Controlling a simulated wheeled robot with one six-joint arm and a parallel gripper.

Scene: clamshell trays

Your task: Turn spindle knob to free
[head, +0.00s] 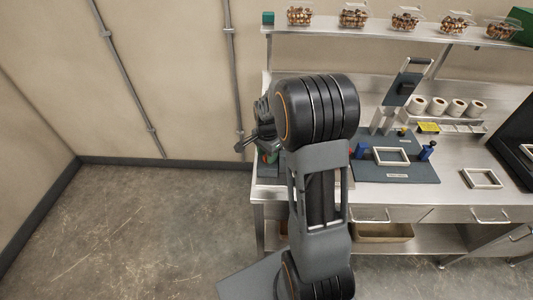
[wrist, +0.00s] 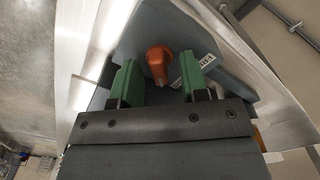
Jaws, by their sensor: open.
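An orange-red knob (wrist: 158,62) with a rounded end shows in the wrist view, on a dark grey plate (wrist: 150,25). I take it for the spindle knob. A white label with dark print lies on the plate just right of it. My gripper (wrist: 159,80) is open, with one green finger on each side of the knob. There are visible gaps between the fingers and the knob, and nothing is held. In the head view my arm covers most of the bench's left end, and the knob cannot be made out there.
The steel bench (head: 447,191) carries a dark fixture with a pale frame (head: 392,149) and blue clamps, right of my arm. Another pale frame (head: 482,187) lies farther right. White rolls (head: 457,108) stand behind. Filled clamshell trays (head: 353,17) line the upper shelf. The floor at left is clear.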

